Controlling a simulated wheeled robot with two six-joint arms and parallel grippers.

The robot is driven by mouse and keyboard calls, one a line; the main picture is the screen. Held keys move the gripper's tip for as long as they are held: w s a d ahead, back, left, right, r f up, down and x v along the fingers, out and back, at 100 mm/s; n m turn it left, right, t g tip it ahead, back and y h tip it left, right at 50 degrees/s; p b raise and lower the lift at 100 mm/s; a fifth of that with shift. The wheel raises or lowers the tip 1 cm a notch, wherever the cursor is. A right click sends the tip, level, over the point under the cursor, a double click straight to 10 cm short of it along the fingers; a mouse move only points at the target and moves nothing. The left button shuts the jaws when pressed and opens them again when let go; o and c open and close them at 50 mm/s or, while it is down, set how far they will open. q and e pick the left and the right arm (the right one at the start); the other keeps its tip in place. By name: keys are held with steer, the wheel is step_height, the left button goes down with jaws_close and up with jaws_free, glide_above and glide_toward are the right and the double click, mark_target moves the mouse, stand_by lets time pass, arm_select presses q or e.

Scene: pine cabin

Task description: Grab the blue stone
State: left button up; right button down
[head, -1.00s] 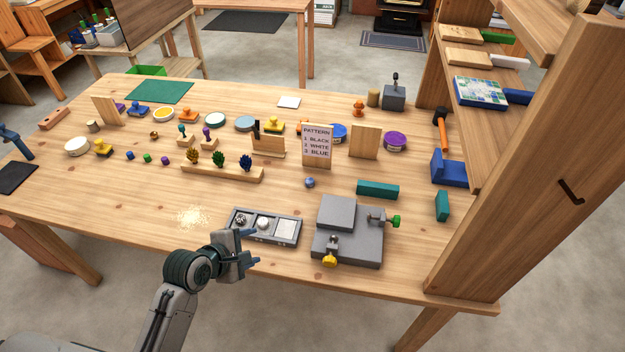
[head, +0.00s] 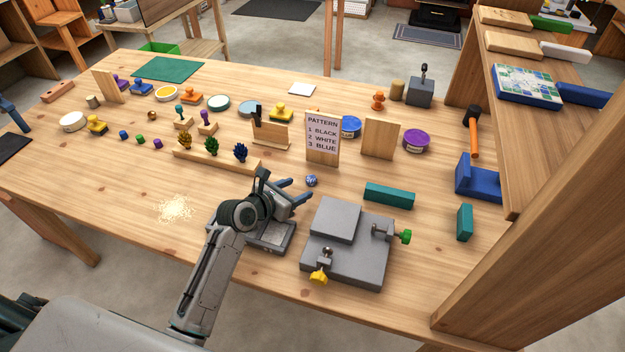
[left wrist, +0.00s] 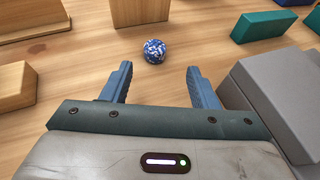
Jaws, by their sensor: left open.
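The blue stone (head: 311,181) is a small round ball with a blue and white speckled surface. It lies on the wooden table in front of the pattern sign. In the left wrist view the stone (left wrist: 154,51) sits just beyond the fingertips, between their lines and a little left of centre. My left gripper (head: 298,192) is open and empty, low over the table on the near side of the stone; its two blue fingers (left wrist: 160,75) point toward it without touching. My right gripper is not in view.
The pattern sign (head: 322,138) stands behind the stone, reading black, white, blue. A grey clamp block (head: 350,255) is close at right, a teal block (head: 389,194) beyond it. A wooden rail (head: 190,158) with coloured pinecone-like pieces is at left.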

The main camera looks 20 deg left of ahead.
mark_target(307, 181)
arm_select(q)
steer(key=shift+w+d+f, duration=0.2)
steer(key=shift+w, duration=0.2)
steer(key=shift+w+d+f+p, duration=0.1)
steer(key=shift+w+p, duration=0.05)
steer(key=shift+w, duration=0.45)
steer(key=shift+w+d+p, duration=0.1)
steer(key=shift+w+p, duration=0.05)
steer(key=shift+w, duration=0.4)
steer(key=x, duration=0.2)
steer(key=shift+w+f, duration=0.2)
steer(key=shift+w+d+f, duration=0.1)
steer(key=shift+w, duration=0.15)
steer(key=shift+s, duration=0.1)
steer(key=shift+c, duration=0.2)
steer(key=c, duration=1)
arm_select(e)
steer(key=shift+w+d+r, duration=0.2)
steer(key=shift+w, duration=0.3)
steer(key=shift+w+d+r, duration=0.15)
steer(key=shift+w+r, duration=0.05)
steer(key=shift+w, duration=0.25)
